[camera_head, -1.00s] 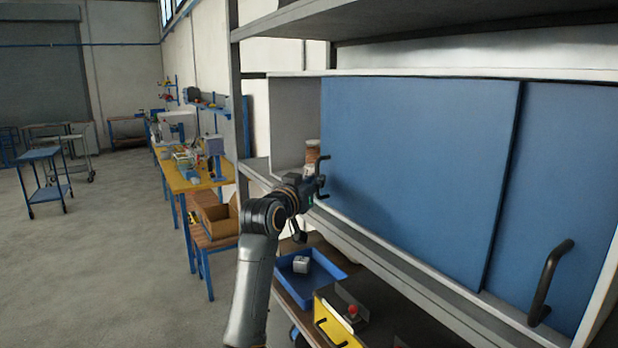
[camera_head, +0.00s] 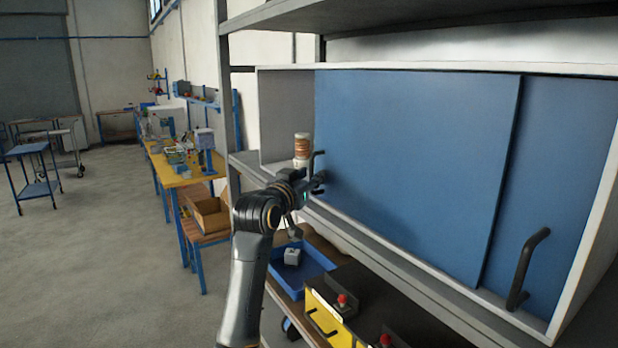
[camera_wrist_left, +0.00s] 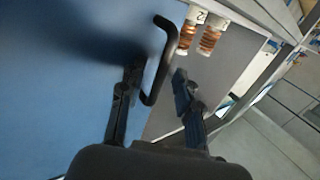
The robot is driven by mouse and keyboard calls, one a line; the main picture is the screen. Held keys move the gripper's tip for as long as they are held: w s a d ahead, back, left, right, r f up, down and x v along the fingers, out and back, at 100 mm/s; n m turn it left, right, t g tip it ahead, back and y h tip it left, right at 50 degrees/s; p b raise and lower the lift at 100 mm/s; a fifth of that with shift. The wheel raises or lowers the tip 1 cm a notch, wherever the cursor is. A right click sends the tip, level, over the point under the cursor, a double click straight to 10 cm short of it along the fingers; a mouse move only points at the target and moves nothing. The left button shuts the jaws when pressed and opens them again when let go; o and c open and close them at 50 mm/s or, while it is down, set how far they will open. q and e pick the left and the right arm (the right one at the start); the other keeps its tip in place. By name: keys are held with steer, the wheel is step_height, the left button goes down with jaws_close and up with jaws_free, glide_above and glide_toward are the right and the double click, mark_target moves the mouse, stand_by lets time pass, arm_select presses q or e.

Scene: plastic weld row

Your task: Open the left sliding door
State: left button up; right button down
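The left sliding door (camera_head: 410,170) is a large blue panel, standing partly open with a gap at its left end. It overlaps the right blue door (camera_head: 563,170). The left door's dark bar handle (camera_head: 318,158) is near its left edge. My left gripper (camera_head: 316,185) is at this handle. In the left wrist view, the gripper (camera_wrist_left: 157,75) has its fingers apart, one on each side of the handle (camera_wrist_left: 164,58); a gap shows, and firm contact cannot be made out. My right gripper is not in view.
Jars with brown contents (camera_wrist_left: 205,35) stand inside the cabinet at the gap. Below are a blue tray (camera_head: 312,262) with a light block and a yellow box (camera_head: 322,318). A grey shelf (camera_head: 400,15) is above. Open floor (camera_head: 100,250) lies left.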

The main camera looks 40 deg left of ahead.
arm_select(q)
steer(key=s+d, duration=0.2)
steer(key=s, duration=0.9)
steer(key=shift+s+d, duration=0.2)
steer(key=shift+s, duration=0.2)
